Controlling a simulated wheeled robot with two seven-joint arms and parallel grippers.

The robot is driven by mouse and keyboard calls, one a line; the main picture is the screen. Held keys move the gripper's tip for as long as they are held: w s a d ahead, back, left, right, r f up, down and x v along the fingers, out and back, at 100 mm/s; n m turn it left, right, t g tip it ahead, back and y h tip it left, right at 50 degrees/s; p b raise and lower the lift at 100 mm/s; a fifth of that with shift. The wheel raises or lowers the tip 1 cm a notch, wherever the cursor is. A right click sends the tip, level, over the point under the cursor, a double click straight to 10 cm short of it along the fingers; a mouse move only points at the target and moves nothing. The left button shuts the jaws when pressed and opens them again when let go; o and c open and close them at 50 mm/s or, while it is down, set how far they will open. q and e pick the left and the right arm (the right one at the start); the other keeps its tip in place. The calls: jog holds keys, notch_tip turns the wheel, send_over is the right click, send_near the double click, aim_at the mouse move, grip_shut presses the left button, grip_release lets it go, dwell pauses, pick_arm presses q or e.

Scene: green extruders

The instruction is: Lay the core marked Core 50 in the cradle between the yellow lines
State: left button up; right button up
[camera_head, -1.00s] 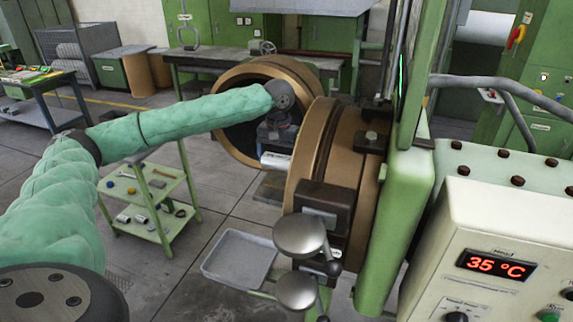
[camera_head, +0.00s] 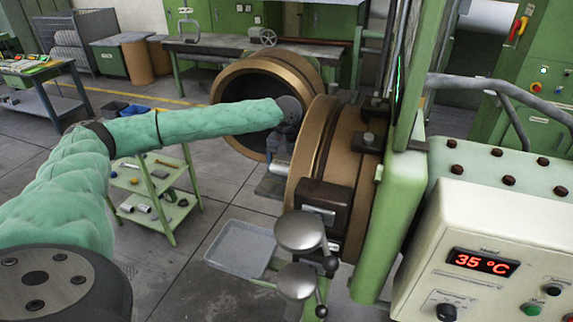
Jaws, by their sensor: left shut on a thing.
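My left arm reaches in from the left, with its green-sleeved forearm ending at the green machine. My left gripper (camera_head: 280,152) points down in the gap between two bronze rings and is shut. It is shut on a silvery cylinder (camera_head: 277,168), of which only a small part shows beside the front ring. No marking is readable on it, so I cannot tell whether it is Core 50. A dark block (camera_head: 272,187) sits just below it; contact is unclear. I cannot make out the cradle or its yellow lines. My right gripper is out of view.
The front bronze ring (camera_head: 312,150) stands close on the right of the gripper, the rear ring (camera_head: 222,90) behind. A grey tray (camera_head: 240,250) is below. A green cart (camera_head: 155,190) with small parts stands left. A control box (camera_head: 480,262) reads 35 °C.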

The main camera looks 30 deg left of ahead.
aim_at(287, 164)
pick_arm(q)
jog(key=o, duration=1)
jog(key=shift+c, duration=0.2)
jog(key=shift+r+b, duration=0.4)
jog(key=shift+b, duration=0.1)
notch_tip(287, 164, up, 6)
jog(key=b, duration=0.3)
jog(key=shift+b, duration=0.3)
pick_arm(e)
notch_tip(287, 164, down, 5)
pick_arm(q)
notch_tip(287, 164, up, 4)
jog(key=shift+f+b, duration=0.2)
jog(key=shift+b, duration=0.45)
jog(key=shift+r, duration=0.85)
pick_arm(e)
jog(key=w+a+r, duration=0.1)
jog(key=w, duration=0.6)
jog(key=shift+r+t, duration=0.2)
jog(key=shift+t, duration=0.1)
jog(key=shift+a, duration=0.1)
